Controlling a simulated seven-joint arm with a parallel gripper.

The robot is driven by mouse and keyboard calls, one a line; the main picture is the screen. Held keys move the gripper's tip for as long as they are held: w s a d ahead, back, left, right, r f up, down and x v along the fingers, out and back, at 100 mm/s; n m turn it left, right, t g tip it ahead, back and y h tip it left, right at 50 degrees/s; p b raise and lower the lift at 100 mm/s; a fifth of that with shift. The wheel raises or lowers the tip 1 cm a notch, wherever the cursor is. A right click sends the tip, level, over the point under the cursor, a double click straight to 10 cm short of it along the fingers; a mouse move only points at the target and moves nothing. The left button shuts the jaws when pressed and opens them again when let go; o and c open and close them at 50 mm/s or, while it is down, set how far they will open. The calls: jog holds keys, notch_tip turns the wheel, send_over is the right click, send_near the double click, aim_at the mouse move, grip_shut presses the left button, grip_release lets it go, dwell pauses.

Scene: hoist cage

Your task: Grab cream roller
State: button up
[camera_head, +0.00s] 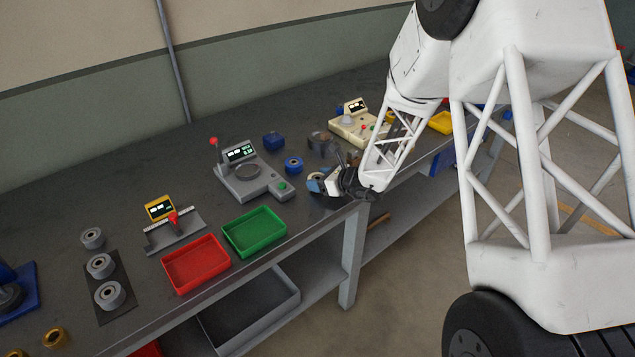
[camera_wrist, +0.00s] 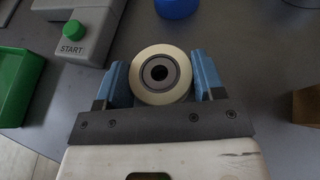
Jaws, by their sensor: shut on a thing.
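The cream roller (camera_wrist: 161,74) is a short cream ring with a dark grey hub and a black centre hole. In the wrist view it sits between the two blue fingers of my gripper (camera_wrist: 161,82), one finger on each side. My gripper is shut on it. In the head view my gripper (camera_head: 316,184) is low over the table, near its front edge. The roller is mostly hidden there by the gripper. I cannot tell whether the roller still touches the table.
A grey machine (camera_head: 250,175) with a green START button stands left of my gripper. A blue roller (camera_head: 293,164) lies just behind. A green tray (camera_head: 254,231) and a red tray (camera_head: 196,264) sit near the front edge. Grey rollers (camera_head: 100,266) stand far left.

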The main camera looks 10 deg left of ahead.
jog(key=shift+r, duration=0.2)
jog(key=shift+r, duration=0.8)
jog(key=shift+s+r, duration=0.1)
jog(key=shift+r, duration=0.8)
jog(key=s+d, duration=0.2)
jog(key=s, duration=0.5)
jog(key=s+d+r, duration=0.1)
jog(key=s+d, duration=0.2)
jog(key=s, duration=0.5)
jog(key=shift+r, duration=0.1)
